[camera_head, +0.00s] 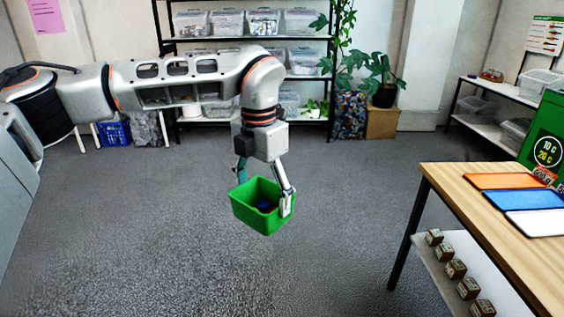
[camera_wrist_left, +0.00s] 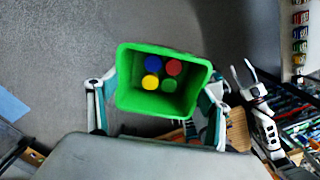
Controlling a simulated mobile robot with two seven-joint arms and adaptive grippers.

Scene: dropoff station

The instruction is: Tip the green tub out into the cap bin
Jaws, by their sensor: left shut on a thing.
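The green tub (camera_head: 248,214) hangs in the air over the open floor in the head view, roughly upright. My left gripper (camera_head: 264,192) is shut on it, with fingers at opposite sides. In the left wrist view the tub (camera_wrist_left: 158,47) faces the camera, and several round caps, blue, red, yellow and green (camera_wrist_left: 163,74), lie at its bottom. My right gripper (camera_wrist_left: 242,68) seems to show at the right of the left wrist view, fingers apart and empty. I cannot make out the cap bin in either view.
A wooden table (camera_head: 450,190) stands at the right, with orange (camera_head: 500,181), blue (camera_head: 525,198) and white (camera_head: 535,222) flat pieces and a green sign box (camera_head: 545,130). Small brown boxes (camera_head: 456,267) sit on its lower shelf. A rack (camera_head: 250,42) stands behind. The middle floor is clear.

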